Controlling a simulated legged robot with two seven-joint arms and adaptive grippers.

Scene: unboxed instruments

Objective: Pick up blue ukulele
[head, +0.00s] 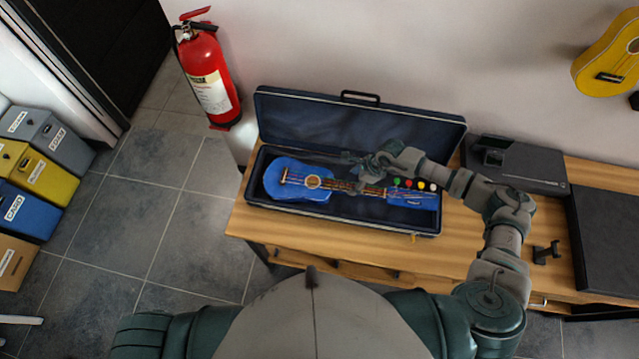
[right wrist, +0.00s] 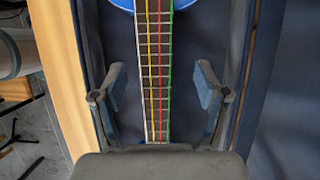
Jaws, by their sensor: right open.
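The blue ukulele (head: 300,182) lies in an open dark blue case (head: 350,222) on the wooden table, body to the left and head with coloured pegs to the right. My right gripper (head: 362,172) is over its neck. In the right wrist view the right gripper (right wrist: 158,88) is open, with one finger on each side of the ukulele's neck (right wrist: 155,65) and its coloured strings. The fingers do not grip it; whether they touch it I cannot tell. My left gripper is not in view.
The case's lid (head: 350,120) stands open against the wall. A black device (head: 520,165) and a small black holder (head: 546,252) are on the table (head: 340,250) to the right. A yellow ukulele (head: 605,60) hangs on the wall. A red fire extinguisher (head: 208,78) is at the left.

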